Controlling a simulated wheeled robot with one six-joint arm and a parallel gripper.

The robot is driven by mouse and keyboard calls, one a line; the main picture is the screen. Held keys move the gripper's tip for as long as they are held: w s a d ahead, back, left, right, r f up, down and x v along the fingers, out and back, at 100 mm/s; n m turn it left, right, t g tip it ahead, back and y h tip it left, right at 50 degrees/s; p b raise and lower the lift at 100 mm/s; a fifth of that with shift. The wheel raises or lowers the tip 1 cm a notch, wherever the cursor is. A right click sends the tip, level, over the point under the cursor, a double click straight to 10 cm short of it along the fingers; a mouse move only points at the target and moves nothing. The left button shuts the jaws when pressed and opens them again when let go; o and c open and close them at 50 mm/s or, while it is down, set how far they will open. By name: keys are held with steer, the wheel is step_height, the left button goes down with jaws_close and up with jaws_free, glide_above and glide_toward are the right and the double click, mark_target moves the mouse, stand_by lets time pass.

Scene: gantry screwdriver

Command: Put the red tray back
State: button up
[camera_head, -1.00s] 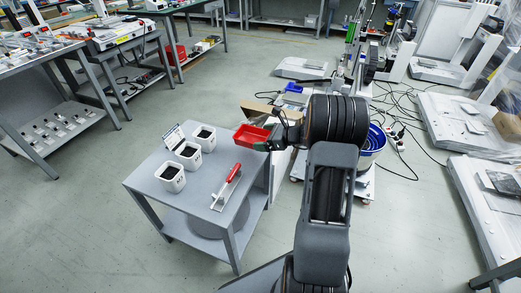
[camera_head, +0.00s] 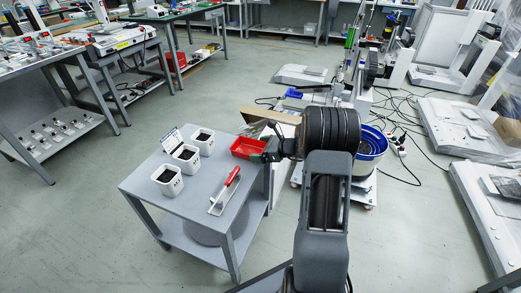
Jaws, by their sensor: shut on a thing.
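The red tray (camera_head: 248,147) is at the far right corner of the small grey table (camera_head: 207,204). It is roughly level, at or just above the tabletop; I cannot tell whether it touches. My gripper (camera_head: 265,151) is at the right end of the tray and is shut on its edge. My dark wrist partly hides the fingers.
Several white cups with dark contents, one a white cup (camera_head: 167,180), stand on the table's left side with a small card (camera_head: 172,139) behind. A red-handled tool (camera_head: 226,190) lies on a holder near the tray. A blue bin (camera_head: 373,144) stands right of my arm.

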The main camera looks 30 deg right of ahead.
steer(key=o, duration=0.6)
steer(key=shift+r, duration=0.1)
steer(key=shift+s+d+r+p, duration=0.1)
steer(key=shift+d+r+p, duration=0.1)
steer(key=shift+p, duration=0.1)
steer(key=p+v, duration=0.3)
steer(key=v, duration=0.8)
steer(key=s+a+r+n+g+h, duration=0.1)
steer(key=s+a+r+n+g, duration=0.2)
steer(key=a+n, duration=0.35)
steer(key=s+a+r+n+g, duration=0.2)
steer(key=s+a+n+g, duration=0.25)
steer(key=a, duration=0.35)
steer(key=s+a+r+n+h, duration=0.1)
steer(key=s+a+n+h, duration=0.2)
steer(key=n, duration=0.5)
steer(key=s+a+r+n+h, duration=0.2)
steer(key=s+n+h, duration=0.3)
steer(key=s+n, duration=0.2)
steer(key=shift+s+a+n, duration=0.25)
steer(key=shift+a+n, duration=0.15)
steer(key=shift+p, duration=0.3)
